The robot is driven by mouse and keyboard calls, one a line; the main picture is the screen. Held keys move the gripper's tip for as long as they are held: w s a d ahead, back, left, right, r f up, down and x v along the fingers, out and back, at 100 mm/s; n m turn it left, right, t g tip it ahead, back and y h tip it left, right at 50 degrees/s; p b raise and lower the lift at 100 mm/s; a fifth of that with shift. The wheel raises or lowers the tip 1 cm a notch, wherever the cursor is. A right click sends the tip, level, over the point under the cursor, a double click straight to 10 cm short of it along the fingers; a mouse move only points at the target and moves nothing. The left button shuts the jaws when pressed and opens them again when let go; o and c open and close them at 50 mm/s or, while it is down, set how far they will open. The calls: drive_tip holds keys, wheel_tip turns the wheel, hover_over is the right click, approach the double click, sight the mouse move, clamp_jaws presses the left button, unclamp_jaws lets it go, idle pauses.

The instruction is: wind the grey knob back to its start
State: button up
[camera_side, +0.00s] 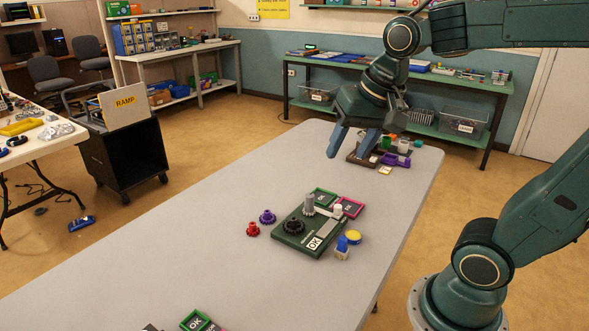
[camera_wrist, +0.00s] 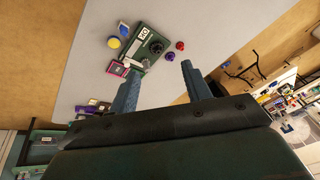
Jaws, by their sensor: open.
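A dark green box (camera_side: 290,238) with an "OK" label lies on the grey table. A grey upright knob (camera_side: 309,203) stands at its back edge, and a black toothed dial (camera_side: 293,227) sits on its top. The box also shows in the wrist view (camera_wrist: 142,50), where the grey knob is partly hidden or too small to make out surely. My gripper (camera_side: 348,152) is open and empty. It hangs above the table, behind and to the right of the box, apart from the knob. Its two blue fingers show spread in the wrist view (camera_wrist: 161,68).
Red (camera_side: 252,230) and purple (camera_side: 267,216) knobs stand left of the box. A yellow round piece (camera_side: 354,237) and a blue-topped piece (camera_side: 342,244) stand at its right. A brown tray (camera_side: 365,158) with small parts lies behind. The table's front left is mostly clear.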

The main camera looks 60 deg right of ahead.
drive_tip(key=w+d+m+g, duration=0.1)
drive_tip(key=w+d+m, duration=0.3)
drive_tip(key=w+m, duration=0.25)
drive_tip(key=m+g, duration=0.3)
drive_tip(key=m, duration=1.4)
hover_over(310, 195)
wheel_tip(310, 195, down, 14)
drive_tip(key=shift+w+n+y, duration=0.1)
drive_tip(key=shift+n+y, duration=0.15)
drive_tip(key=shift+y, duration=0.05)
drive_tip(key=shift+f, duration=0.15)
drive_tip(key=shift+f, duration=6.8)
drive_tip(key=c, duration=1)
